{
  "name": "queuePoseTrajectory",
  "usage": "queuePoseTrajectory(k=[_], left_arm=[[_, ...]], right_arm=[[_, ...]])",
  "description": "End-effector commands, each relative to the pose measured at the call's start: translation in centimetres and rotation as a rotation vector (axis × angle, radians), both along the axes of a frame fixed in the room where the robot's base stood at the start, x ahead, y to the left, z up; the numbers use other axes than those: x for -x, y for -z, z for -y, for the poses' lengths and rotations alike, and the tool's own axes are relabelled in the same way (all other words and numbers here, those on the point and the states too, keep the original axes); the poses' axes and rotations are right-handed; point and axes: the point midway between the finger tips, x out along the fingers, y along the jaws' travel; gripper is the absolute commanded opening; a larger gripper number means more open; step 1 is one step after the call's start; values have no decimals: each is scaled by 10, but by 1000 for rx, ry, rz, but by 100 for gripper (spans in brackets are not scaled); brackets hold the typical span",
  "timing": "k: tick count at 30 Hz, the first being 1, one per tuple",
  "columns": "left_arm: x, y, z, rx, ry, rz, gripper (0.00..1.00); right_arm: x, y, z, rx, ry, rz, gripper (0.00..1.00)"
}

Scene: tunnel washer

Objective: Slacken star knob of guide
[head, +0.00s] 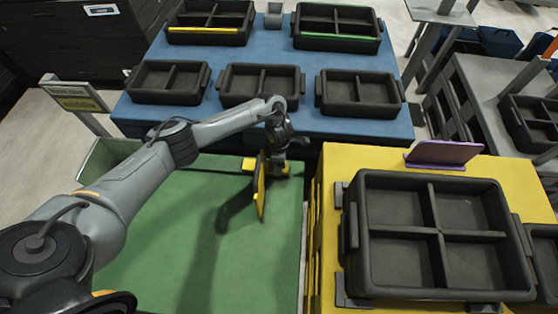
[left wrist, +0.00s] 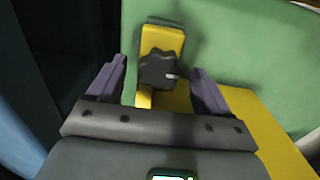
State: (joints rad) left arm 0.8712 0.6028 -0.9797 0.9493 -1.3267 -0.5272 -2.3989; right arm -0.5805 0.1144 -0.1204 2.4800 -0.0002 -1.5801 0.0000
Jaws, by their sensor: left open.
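The star knob (left wrist: 158,70) is black and lobed, with a small pale mark at its right side. It sits on the yellow guide (left wrist: 163,38), in front of a green surface. My left gripper (left wrist: 159,72) is open, with one finger on each side of the knob and a visible gap to it on both sides. In the head view my left gripper (head: 281,143) hangs over the far right part of the green table, just above the upright yellow guide (head: 262,188). The knob cannot be made out there. My right gripper is not in view.
The green table (head: 160,245) is otherwise bare. A yellow stand (head: 335,165) at the right carries a large black divided tray (head: 362,262) and a purple tablet-like panel (head: 444,153). A blue table (head: 310,118) behind holds several black trays.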

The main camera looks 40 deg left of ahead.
Motion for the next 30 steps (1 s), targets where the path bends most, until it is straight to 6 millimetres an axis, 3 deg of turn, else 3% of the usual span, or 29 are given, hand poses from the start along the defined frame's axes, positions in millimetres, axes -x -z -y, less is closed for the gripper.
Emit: queuePoseTrajectory(k=[3, 14, 23, 30], left_arm=[[0, 0, 0, 0, 0, 0, 80], [0, 0, 0, 0, 1, 0, 24], [0, -1, 0, 1, -32, -1, 23], [0, -2, 0, 0, -157, -1, 23]], right_arm=[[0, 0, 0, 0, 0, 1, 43], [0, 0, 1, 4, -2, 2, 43], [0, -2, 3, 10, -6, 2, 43], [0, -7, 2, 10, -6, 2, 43]])
